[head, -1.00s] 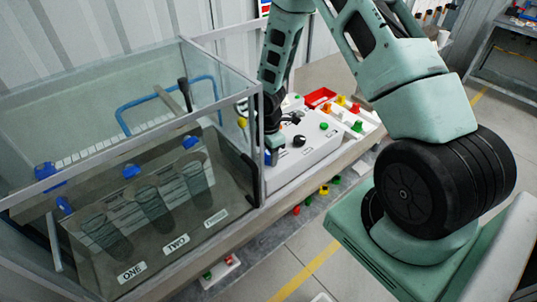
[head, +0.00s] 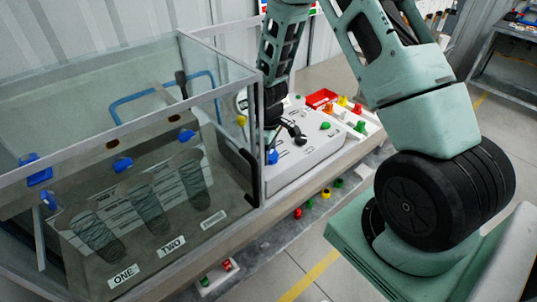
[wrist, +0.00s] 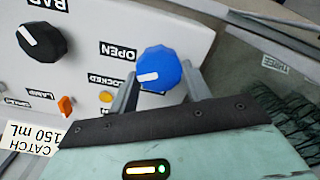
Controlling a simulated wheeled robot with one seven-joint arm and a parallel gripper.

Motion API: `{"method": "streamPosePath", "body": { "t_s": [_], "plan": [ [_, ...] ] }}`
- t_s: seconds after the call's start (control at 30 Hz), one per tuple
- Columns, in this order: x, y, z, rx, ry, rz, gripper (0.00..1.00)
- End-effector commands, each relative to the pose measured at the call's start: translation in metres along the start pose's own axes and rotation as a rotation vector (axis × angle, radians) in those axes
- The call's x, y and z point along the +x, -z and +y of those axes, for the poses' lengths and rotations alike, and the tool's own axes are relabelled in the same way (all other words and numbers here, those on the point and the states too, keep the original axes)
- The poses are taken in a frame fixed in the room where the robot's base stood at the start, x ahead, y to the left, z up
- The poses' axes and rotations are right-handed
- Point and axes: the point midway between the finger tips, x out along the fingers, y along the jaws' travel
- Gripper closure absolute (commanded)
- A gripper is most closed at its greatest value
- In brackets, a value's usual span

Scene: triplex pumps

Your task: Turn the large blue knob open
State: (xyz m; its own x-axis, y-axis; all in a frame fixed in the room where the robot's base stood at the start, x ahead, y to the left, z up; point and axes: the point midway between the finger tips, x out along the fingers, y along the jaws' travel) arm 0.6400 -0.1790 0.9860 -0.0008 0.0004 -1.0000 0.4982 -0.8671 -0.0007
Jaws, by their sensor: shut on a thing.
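The large blue knob (wrist: 158,68) sits on the white panel (wrist: 80,20), with a white line on its face. In the wrist view this line points left and slightly down, nearer the LOCKED label (wrist: 105,78) than the OPEN label (wrist: 118,52). My gripper (wrist: 160,82) has one grey finger on each side of the knob and is shut on it. In the head view my gripper (head: 273,135) is over the panel's near left part. The blue knob (head: 272,157) shows just below it, partly hidden.
A glass tank (head: 262,180) with tubes labelled ONE and TWO stands directly left of the panel. A black knob (wrist: 40,40), an orange button (wrist: 66,105) and labels lie near the blue knob.

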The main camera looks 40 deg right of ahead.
Motion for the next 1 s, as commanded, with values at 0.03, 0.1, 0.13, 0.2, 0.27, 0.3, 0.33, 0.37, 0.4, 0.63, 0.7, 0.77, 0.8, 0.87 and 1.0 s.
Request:
{"method": "streamPosePath", "body": {
  "t_s": [0.03, 0.1, 0.13, 0.2, 0.27, 0.3, 0.33, 0.37, 0.4, 0.63, 0.7, 0.77, 0.8, 0.87, 1.0],
  "plan": [
    [0.0010, 0.0011, 0.0009, 0.042, -0.003, 0.003, 0.75],
    [0.0010, 0.0009, 0.0013, 0.106, -0.003, 0.003, 0.75],
    [0.0010, 0.0009, 0.0015, 0.133, -0.003, 0.003, 0.75],
    [0.0008, 0.0008, 0.0016, 0.192, -0.003, 0.003, 0.75],
    [0.0006, 0.0008, 0.0017, 0.240, -0.002, 0.003, 0.75],
    [0.0004, 0.0008, 0.0019, 0.269, -0.002, 0.003, 0.75],
    [0.0003, 0.0007, 0.0020, 0.291, -0.002, 0.003, 0.75],
    [0.0002, 0.0007, 0.0021, 0.311, -0.002, 0.003, 0.75],
    [0.0001, 0.0006, 0.0022, 0.336, -0.002, 0.003, 0.75],
    [-0.0003, 0.0003, 0.0026, 0.448, -0.001, 0.003, 0.75],
    [-0.0004, 0.0002, 0.0028, 0.467, -0.002, 0.003, 0.75],
    [-0.0005, 0.0001, 0.0029, 0.481, -0.002, 0.003, 0.75],
    [-0.0006, 0.0001, 0.0030, 0.488, -0.002, 0.003, 0.75],
    [-0.0007, 0.0001, 0.0030, 0.496, -0.002, 0.003, 0.75],
    [-0.0010, 0.0001, 0.0031, 0.505, -0.002, 0.003, 0.75]
  ]
}}
